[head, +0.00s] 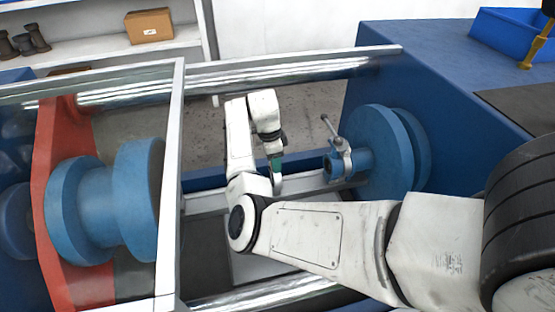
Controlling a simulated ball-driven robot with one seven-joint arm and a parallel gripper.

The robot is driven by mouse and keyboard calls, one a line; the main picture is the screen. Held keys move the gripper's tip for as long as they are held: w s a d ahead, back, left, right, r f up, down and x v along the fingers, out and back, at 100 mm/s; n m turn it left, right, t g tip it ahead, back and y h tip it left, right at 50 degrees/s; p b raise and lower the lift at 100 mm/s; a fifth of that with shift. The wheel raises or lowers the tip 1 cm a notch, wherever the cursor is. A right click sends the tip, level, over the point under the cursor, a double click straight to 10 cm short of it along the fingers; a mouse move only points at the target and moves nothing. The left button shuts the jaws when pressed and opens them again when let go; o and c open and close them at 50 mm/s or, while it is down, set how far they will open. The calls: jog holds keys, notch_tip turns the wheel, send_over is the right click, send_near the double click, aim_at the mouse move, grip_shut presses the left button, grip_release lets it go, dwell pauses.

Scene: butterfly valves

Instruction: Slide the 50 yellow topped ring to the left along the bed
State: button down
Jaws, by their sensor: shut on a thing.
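My gripper (275,164) is at the middle of the bed, below the bent white arm links, between the left and right blue flanged parts. Its fingertips are mostly hidden by my own arm. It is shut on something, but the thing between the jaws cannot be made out. No ring with a yellow top can be picked out in this view. The bed shows as a pale strip (312,181) running left to right behind my forearm.
A blue flange (378,150) with a T-handled clamp (340,148) stands right of my gripper. A blue spool (85,205) and red plate (52,150) stand left, behind a framed guard (172,200). Shiny rails run along the back (290,70) and front (265,294).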

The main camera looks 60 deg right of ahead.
jog(key=shift+w+a+f, duration=0.25)
jog(key=shift+w+a, duration=0.6)
jog(key=shift+w, duration=0.05)
jog(key=shift+w+a, duration=0.25)
jog(key=shift+w, duration=0.05)
jog(key=shift+w+a+b, duration=0.6)
jog(key=shift+w+a, duration=0.85)
jog(key=shift+w, duration=0.3)
jog(key=shift+s+d, duration=0.15)
jog(key=shift+s, duration=0.05)
dwell(0.5)
jog(key=c, duration=0.5)
grip_release()
jog(key=shift+d, duration=0.1)
notch_tip(320, 180, up, 11)
jog(key=w, duration=0.1)
jog(key=shift+a, duration=0.4)
